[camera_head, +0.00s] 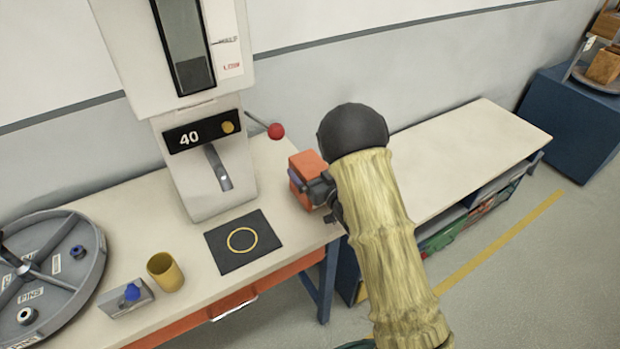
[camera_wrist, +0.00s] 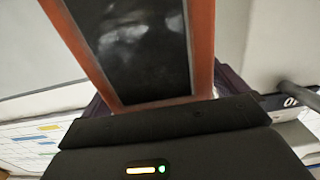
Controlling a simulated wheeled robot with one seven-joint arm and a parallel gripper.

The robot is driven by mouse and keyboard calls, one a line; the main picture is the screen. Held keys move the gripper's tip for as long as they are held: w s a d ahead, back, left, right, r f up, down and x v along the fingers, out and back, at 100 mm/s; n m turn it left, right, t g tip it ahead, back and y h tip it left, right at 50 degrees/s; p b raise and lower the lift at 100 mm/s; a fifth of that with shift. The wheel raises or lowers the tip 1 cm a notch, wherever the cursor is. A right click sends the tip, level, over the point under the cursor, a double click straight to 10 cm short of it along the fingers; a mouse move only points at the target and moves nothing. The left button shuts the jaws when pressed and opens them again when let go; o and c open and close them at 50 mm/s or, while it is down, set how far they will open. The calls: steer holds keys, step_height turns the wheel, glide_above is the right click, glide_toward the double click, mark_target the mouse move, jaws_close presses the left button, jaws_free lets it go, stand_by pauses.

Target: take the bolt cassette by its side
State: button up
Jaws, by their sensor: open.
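The bolt cassette (camera_head: 305,168) is an orange-red box standing at the front right corner of the pale bench, right of the black mat. My gripper (camera_head: 312,187) is at its near side, with one finger showing along the left face and the other hidden. In the wrist view the cassette (camera_wrist: 203,45) shows as an orange rim around a dark inside, reaching close to the palm. My gripper (camera_wrist: 165,100) is open there, with a dark finger on each side of the cassette. Whether the fingers touch it cannot be told.
A press with a red-knobbed lever (camera_head: 275,130) stands behind left. A black mat (camera_head: 225,262) with a yellow ring, a yellow cup (camera_head: 165,272), a small block with a blue knob (camera_head: 127,300) and a round grey tray (camera_head: 90,275) are left. A lower pale bench (camera_head: 470,150) extends right.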

steer(key=shift+s, duration=0.3)
steer(key=shift+c, duration=0.5)
steer(key=shift+w, duration=0.1)
steer(key=c, duration=1.8)
steer(key=shift+w+r, duration=0.1)
steer(key=shift+c, duration=1)
